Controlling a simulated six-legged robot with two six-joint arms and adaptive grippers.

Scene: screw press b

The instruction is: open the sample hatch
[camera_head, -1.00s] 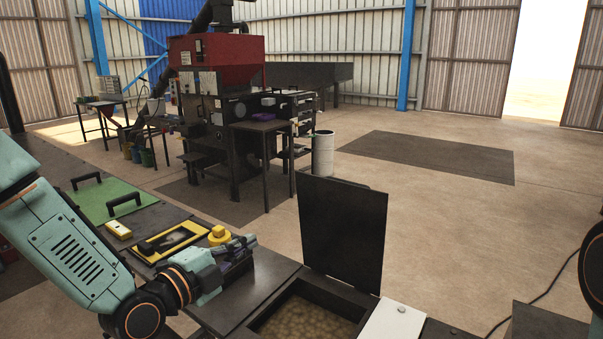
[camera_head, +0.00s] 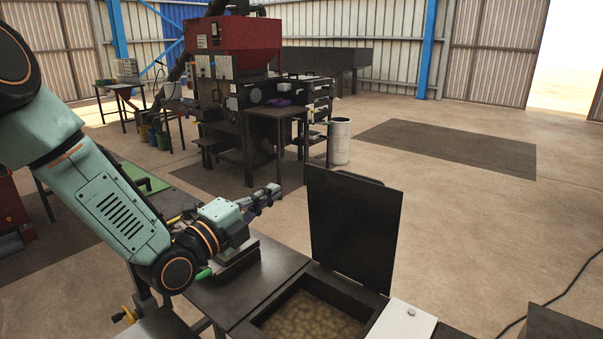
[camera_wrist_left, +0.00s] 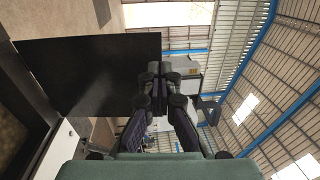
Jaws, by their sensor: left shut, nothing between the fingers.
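The sample hatch's black lid (camera_head: 352,228) stands upright at the far side of a dark-framed opening in the head view. The opening shows tan, grainy contents (camera_head: 310,315). In the left wrist view the lid (camera_wrist_left: 95,85) is a large dark panel left of the fingers. My left gripper (camera_head: 274,191) is shut and empty, to the left of the lid in the head view, with a visible gap between them there. Its closed fingertips also show in the left wrist view (camera_wrist_left: 172,75). My right gripper is not in view.
A white plate with a knob (camera_head: 402,322) lies right of the opening. The dark bench top (camera_head: 245,290) is left of it, with a green-tipped item under my left arm. A red-hoppered machine (camera_head: 235,45) stands farther back. Open floor lies to the right.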

